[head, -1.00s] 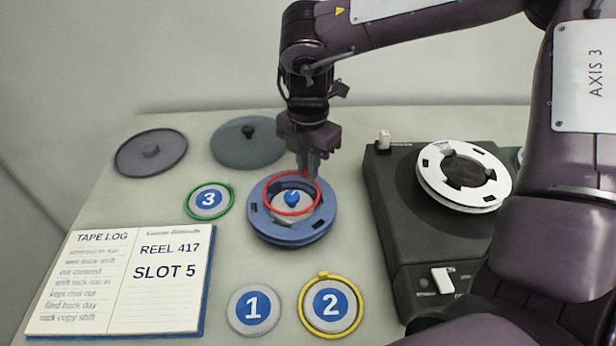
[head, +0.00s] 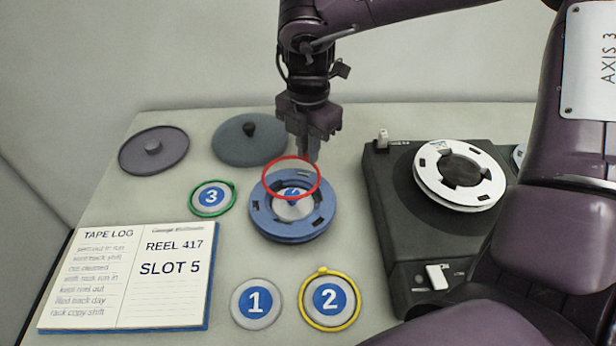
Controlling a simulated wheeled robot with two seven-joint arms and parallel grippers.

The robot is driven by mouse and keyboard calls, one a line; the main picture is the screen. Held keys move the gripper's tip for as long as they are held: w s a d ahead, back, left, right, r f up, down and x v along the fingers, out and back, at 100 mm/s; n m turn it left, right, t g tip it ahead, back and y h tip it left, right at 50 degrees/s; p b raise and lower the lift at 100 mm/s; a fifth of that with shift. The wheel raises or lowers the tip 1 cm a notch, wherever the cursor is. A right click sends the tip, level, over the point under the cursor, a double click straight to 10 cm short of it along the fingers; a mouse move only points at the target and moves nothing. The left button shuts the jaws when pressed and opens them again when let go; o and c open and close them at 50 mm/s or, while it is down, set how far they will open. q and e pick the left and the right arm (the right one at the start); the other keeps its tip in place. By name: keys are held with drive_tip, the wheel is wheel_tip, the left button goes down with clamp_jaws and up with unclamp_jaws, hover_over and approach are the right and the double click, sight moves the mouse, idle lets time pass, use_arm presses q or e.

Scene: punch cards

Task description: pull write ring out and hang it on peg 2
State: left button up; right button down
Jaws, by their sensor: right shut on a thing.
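My right gripper (head: 305,155) comes down from the top and is shut on the rim of a thin red ring (head: 264,181). The red ring is held above the blue tape reel (head: 262,222), overlapping its far part in the head view. The peg marked 2 (head: 330,299) is a round blue and white disc at the front, with a yellow ring (head: 330,328) lying around it. My left gripper is not in view.
Disc 1 (head: 256,302) is bare, left of disc 2. Disc 3 (head: 212,197) has a green ring around it. An open log book (head: 128,268) lies at left, two round lids (head: 250,143) at the back. A dark tape machine (head: 400,235) with a white reel (head: 425,188) stands at right.

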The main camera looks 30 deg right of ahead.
drive_tip(key=shift+r, duration=0.15)
wheel_tip(320, 180, up, 7)
drive_tip(key=p, duration=0.4)
drive_tip(key=shift+p, duration=0.3)
drive_tip(key=shift+f, duration=0.2)
wheel_tip(320, 180, down, 7)
drive_tip(key=b, duration=0.5)
drive_tip(key=shift+f, duration=0.2)
drive_tip(key=shift+f+b, duration=0.3)
drive_tip(key=shift+f, duration=0.15)
drive_tip(key=shift+r, duration=0.1)
